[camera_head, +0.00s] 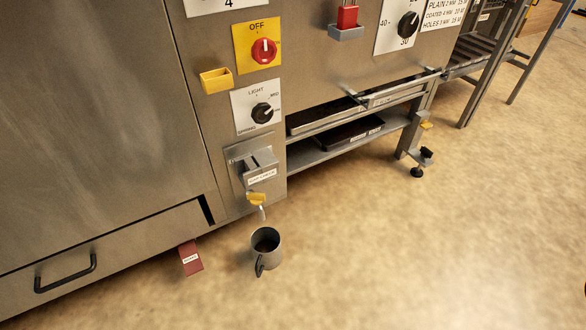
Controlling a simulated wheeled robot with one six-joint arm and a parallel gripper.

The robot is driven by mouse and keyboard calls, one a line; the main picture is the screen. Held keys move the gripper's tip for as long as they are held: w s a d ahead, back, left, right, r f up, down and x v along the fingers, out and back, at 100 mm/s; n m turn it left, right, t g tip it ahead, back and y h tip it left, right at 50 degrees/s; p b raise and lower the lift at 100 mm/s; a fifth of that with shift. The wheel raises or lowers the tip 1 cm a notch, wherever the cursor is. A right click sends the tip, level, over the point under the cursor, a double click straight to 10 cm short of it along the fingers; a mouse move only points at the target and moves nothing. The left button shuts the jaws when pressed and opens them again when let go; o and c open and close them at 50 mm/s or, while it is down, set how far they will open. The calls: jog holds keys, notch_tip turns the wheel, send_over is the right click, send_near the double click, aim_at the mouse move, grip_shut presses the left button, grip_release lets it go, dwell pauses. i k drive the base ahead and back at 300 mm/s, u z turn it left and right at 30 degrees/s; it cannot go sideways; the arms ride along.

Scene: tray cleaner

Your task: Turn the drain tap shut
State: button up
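The drain tap is most likely the small yellow handle (257,197) on a pale spout (262,212), low on the machine's front. It sits below a grey bracket (259,168) with a white label too small to read. A grey mug (266,243) with dark contents stands on the floor below the spout, its handle toward the camera. I cannot tell whether liquid is running from the spout. My gripper is not in view.
The steel machine (110,110) fills the left and middle. A drawer handle (65,272) and a red tag (191,257) are low on the left. Above the tap are a light knob (262,113), a red OFF switch (264,51) and a yellow holder (216,80). Floor at right is clear.

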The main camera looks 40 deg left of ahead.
aim_at(255, 199)
jog(key=z, duration=1.1)
jog(key=i, duration=0.8)
jog(key=u, duration=2.25)
